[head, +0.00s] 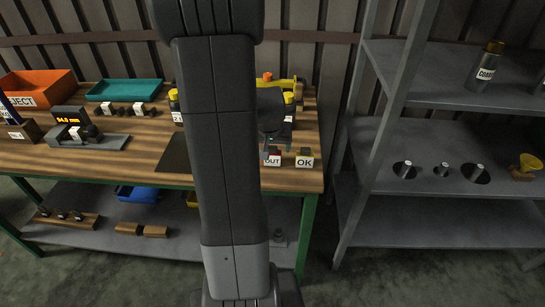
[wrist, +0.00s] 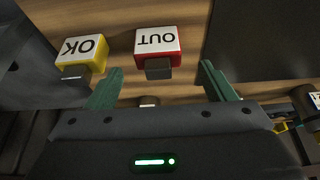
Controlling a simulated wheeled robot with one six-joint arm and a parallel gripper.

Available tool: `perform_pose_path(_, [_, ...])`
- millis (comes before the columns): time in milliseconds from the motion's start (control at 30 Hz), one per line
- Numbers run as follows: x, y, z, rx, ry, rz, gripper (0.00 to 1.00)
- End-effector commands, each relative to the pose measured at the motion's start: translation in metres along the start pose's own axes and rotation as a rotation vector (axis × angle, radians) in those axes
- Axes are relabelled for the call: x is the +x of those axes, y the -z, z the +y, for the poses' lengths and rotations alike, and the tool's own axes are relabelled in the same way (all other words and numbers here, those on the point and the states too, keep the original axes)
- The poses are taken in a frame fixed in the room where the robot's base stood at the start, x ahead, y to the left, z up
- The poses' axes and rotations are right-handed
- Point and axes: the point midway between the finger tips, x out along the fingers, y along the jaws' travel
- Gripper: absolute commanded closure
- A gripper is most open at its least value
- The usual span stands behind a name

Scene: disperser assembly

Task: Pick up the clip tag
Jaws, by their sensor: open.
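Two small blocks with white labels and dark tabs may be the clip tags; I cannot tell which one is meant. The red block marked OUT (head: 272,160) and the yellow block marked OK (head: 305,162) sit side by side at the bench's right front edge. In the wrist view, the red OUT block (wrist: 157,43) lies between and beyond my fingertips, and the yellow OK block (wrist: 83,48) lies left of them. My gripper (wrist: 162,72) is open and empty, its green fingers apart. In the head view, my arm hides part of the bench.
The wooden bench (head: 150,160) also holds an orange bin (head: 38,88), a teal tray (head: 125,90) and a device with a lit display (head: 68,118). A grey shelf unit (head: 440,210) stands at the right. Yellow-capped items crowd behind my gripper.

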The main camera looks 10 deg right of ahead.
Motion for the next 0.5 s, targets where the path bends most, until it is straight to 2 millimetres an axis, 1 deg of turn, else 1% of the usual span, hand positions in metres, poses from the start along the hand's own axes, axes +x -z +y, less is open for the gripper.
perform_pose_path(300, [0.035,0.001,0.002,0.000,-0.001,-0.004,0.24])
perform_pose_path(400, [0.044,0.001,0.002,0.000,0.000,-0.002,0.24])
perform_pose_path(500, [0.048,0.002,0.002,0.000,0.001,-0.001,0.24])
